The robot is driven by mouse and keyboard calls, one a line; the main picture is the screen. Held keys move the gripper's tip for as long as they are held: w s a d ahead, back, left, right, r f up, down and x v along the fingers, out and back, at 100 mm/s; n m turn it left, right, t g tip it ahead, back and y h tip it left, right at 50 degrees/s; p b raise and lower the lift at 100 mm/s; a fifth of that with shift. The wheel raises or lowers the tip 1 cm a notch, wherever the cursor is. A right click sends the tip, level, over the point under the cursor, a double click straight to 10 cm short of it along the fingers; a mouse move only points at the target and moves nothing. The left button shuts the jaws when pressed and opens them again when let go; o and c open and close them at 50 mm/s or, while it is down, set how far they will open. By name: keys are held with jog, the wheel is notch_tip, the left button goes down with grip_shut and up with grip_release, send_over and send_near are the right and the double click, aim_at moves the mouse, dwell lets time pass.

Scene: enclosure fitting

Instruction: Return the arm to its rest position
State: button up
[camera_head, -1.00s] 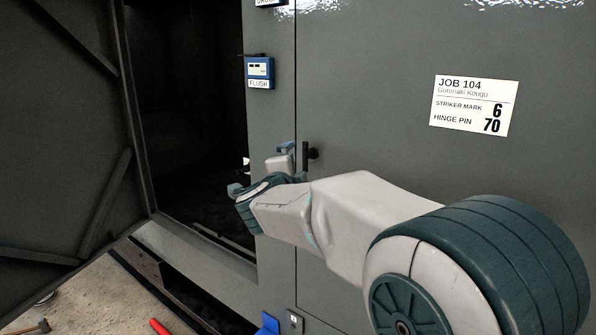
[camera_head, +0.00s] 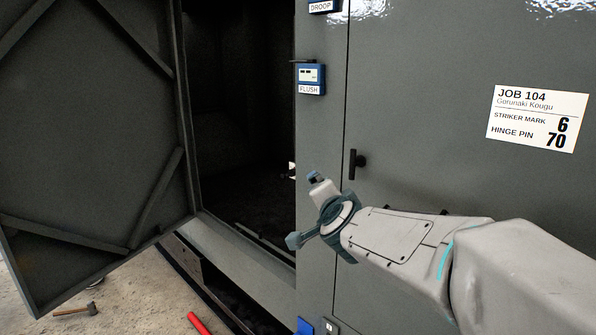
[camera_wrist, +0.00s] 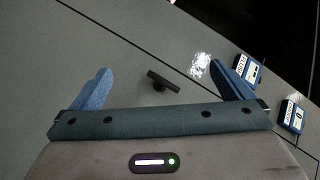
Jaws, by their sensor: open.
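My gripper (camera_head: 303,208) is in front of the grey enclosure (camera_head: 420,110), near the edge of the open doorway. In the wrist view its two blue fingers (camera_wrist: 168,88) are wide apart with nothing between them. The closed panel's black handle (camera_head: 356,163) is just above and right of my gripper in the head view. The handle also shows beyond the fingers in the wrist view (camera_wrist: 162,82), apart from them. My pale arm reaches in from the lower right.
The open door (camera_head: 90,130) stands at the left, with the dark interior (camera_head: 240,110) beside it. The FLUSH gauge (camera_head: 310,78) is on the frame post. A job card (camera_head: 537,118) is on the panel. A hammer (camera_head: 80,310) and a red bar (camera_head: 199,323) lie on the floor.

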jog(key=s+d+f+n+g, duration=0.2)
jog(key=s+f, duration=0.4)
jog(key=s, duration=0.3)
jog(key=s+d+f+n+g, duration=0.3)
jog(key=s+f+n+g, duration=0.2)
jog(key=s, duration=0.4)
jog(key=s+d+f+n+g, duration=0.3)
jog(key=s+f+g, duration=0.2)
jog(key=s, duration=0.5)
jog(key=shift+f+n+h, duration=0.4)
jog(key=shift+f, duration=0.45)
